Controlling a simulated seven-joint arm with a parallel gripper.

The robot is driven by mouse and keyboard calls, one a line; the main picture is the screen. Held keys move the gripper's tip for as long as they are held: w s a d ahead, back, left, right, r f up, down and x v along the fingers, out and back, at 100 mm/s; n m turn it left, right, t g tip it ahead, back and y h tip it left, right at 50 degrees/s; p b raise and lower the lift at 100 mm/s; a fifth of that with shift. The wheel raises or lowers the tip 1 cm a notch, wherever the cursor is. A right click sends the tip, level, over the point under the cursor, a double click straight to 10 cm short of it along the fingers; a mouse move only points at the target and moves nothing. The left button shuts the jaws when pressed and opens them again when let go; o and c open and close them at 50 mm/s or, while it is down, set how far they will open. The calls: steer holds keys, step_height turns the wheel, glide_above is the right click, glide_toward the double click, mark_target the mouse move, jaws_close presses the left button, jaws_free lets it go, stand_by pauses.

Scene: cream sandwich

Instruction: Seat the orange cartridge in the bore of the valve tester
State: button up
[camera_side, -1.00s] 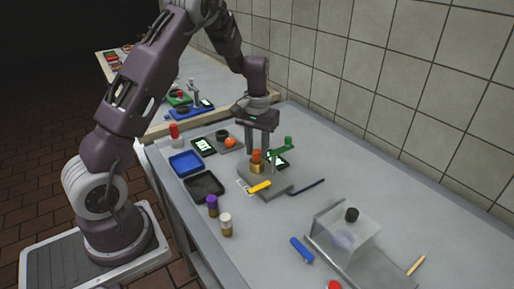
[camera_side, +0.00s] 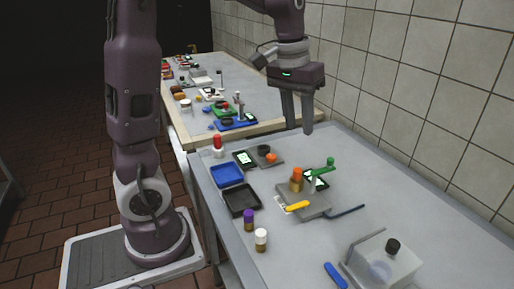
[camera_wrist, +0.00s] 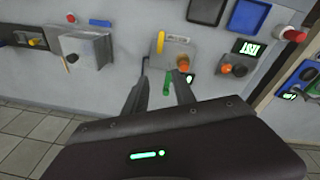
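The orange cartridge (camera_side: 297,173) stands upright at the brass-coloured fitting of the valve tester (camera_side: 310,208); its orange top shows above the brass. I cannot tell how deep it sits in the bore. The tester is a grey block with a green lever (camera_side: 325,166) and a yellow handle (camera_side: 298,206). In the wrist view the cartridge's orange top (camera_wrist: 183,61) lies beyond my fingertips. My gripper (camera_side: 298,130) is raised well above and behind the tester, pointing down. Its fingers are apart with nothing between them, as the wrist view also shows (camera_wrist: 160,82).
A grey plate with a dark ring and an orange knob (camera_side: 271,158) lies behind the tester. Blue (camera_side: 227,175) and black (camera_side: 241,200) trays, purple-capped (camera_side: 249,219) and white-capped (camera_side: 261,239) vials stand left. Open bench lies right of the tester.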

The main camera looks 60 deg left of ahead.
steer(key=s+d+m+t, duration=0.2)
steer(key=s+d, duration=0.2)
steer(key=s, duration=0.5)
steer(key=s+d+m+t, duration=0.1)
steer(key=s+d, duration=0.4)
steer(key=s, duration=0.5)
steer(key=shift+d+r+m+t, duration=0.2)
steer(key=shift+m+t, duration=0.2)
steer(key=shift+m, duration=0.3)
